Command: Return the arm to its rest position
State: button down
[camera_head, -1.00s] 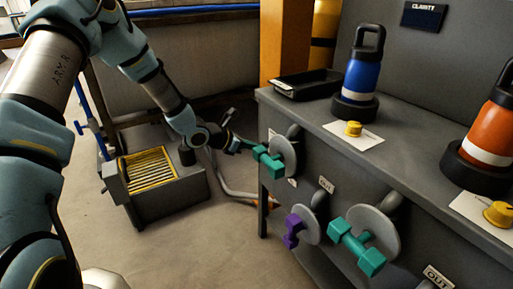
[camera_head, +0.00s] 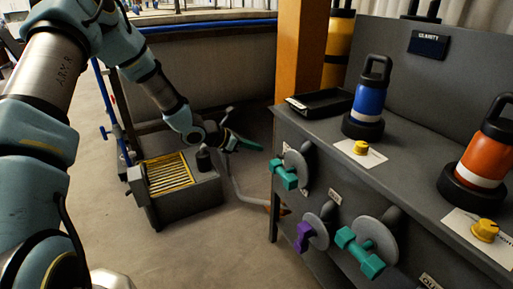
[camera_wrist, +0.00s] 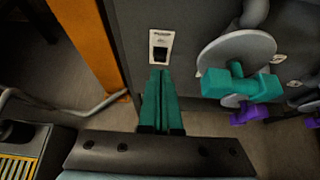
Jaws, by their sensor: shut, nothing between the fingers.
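My arm reaches from the left of the head view, with my gripper (camera_head: 245,143) out over the floor to the left of the grey bench. Its teal fingers are together and hold nothing. In the wrist view the shut gripper (camera_wrist: 162,98) points at the bench's front, below a small white plate with a black switch (camera_wrist: 161,46). A teal valve handle on a grey disc (camera_head: 284,174) is to the right of my gripper, with a gap between them. The same teal handle (camera_wrist: 243,86) shows at the right of the wrist view.
The bench front also carries a purple handle (camera_head: 303,237) and another teal handle (camera_head: 357,253). On top stand a black tray (camera_head: 320,103), a blue bottle (camera_head: 368,100) and an orange bottle (camera_head: 484,157). A grey box with a yellow grate (camera_head: 168,173) is below my arm. An orange post (camera_head: 301,50) rises behind.

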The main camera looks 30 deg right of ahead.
dwell(0.4)
jog(key=s+a+r+m+y+p, duration=0.2)
jog(key=a+r+m, duration=0.4)
jog(key=a, duration=0.9)
jog(key=s+a+r+m+t+y+p, duration=0.1)
jog(key=s+a+r+m+y+p, duration=0.2)
jog(key=a+r, duration=0.5)
jog(key=s+a+r+m+t+y+p, duration=0.1)
jog(key=s+a+r+m+y+p, duration=0.2)
jog(key=a, duration=1.9)
notch_tip(320, 180, up, 5)
jog(key=m+y+p, duration=0.1)
jog(key=m+y, duration=0.2)
jog(key=m, duration=0.3)
jog(key=shift+s+y+p, duration=0.2)
jog(key=shift+y+p, duration=0.1)
jog(key=shift+a, duration=0.1)
